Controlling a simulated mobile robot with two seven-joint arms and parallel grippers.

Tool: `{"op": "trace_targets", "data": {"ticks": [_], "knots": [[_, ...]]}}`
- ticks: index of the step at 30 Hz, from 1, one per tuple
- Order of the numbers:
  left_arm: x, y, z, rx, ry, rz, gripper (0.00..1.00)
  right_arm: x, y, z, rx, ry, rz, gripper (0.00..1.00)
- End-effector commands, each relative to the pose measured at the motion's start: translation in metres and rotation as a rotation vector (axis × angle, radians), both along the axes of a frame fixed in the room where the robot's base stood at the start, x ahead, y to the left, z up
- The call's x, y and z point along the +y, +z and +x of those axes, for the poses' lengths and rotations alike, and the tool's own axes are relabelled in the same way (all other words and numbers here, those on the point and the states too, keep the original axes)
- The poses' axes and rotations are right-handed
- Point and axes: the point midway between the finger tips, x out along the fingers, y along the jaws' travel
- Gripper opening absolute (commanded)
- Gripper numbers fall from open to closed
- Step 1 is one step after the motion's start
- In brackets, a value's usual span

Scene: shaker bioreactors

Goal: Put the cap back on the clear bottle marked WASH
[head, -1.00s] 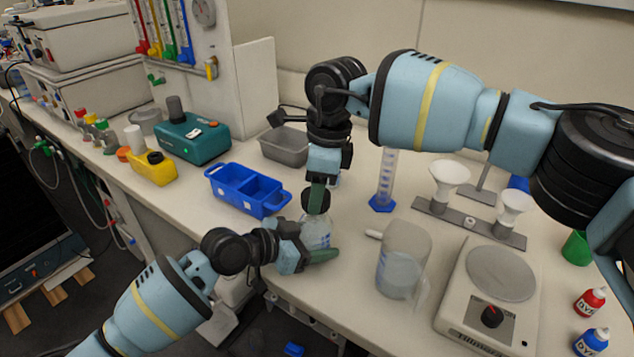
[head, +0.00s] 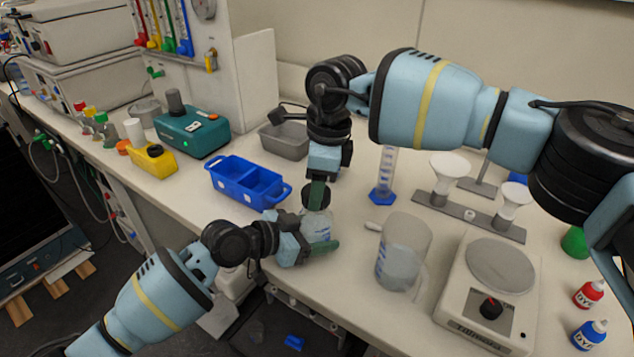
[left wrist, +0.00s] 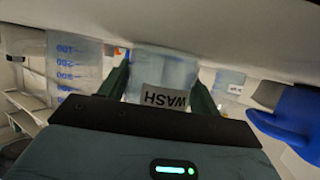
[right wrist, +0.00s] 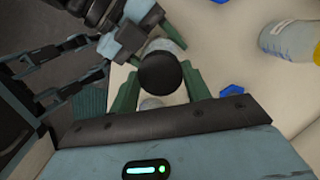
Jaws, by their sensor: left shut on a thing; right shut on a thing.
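The clear bottle marked WASH (head: 319,226) stands upright near the table's front edge. Its WASH label shows upside down in the left wrist view (left wrist: 163,96). My left gripper (head: 312,250) is shut around the bottle's body, with one finger on each side of it. The black cap (head: 316,197) is at the top of the bottle, and it shows from above in the right wrist view (right wrist: 161,72). My right gripper (head: 317,184) points down and is shut on the cap. I cannot tell whether the cap is seated or turned on the thread.
A blue two-part tray (head: 236,170) stands behind to the left. A clear beaker (head: 405,250) stands to the right, with a blue-based cylinder (head: 384,178) behind it. A stirrer (head: 480,325), funnel stand (head: 470,213) and dye bottles lie farther right.

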Motion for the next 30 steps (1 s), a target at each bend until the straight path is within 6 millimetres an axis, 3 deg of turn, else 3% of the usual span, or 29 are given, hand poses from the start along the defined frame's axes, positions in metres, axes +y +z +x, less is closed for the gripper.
{"op": "trace_targets", "data": {"ticks": [10, 11, 14, 20, 30], "knots": [[0.0002, 0.0002, 0.0003, 0.0, 0.001, 0.0, 0.22, 0.0, -0.0064, -0.0001, 0.001, 0.0, 0.001, 0.26], [0.0002, 0.0002, 0.0003, 0.0, 0.001, 0.0, 0.0, 0.0, -0.0061, 0.0, 0.0, 0.0, 0.001, 0.26], [0.0002, 0.0002, 0.0003, 0.0, 0.001, 0.0, 0.0, 0.0, -0.0059, -0.0001, 0.0, -0.023, 0.0, 0.26], [0.0002, 0.0001, 0.0002, -0.001, 0.001, 0.001, 0.0, -0.0001, -0.0056, -0.0007, -0.001, -0.244, -0.001, 0.26], [0.0003, 0.0002, 0.0003, 0.0, 0.001, 0.0, 0.0, 0.0004, -0.0054, -0.0014, -0.001, -0.753, -0.002, 0.26]]}}
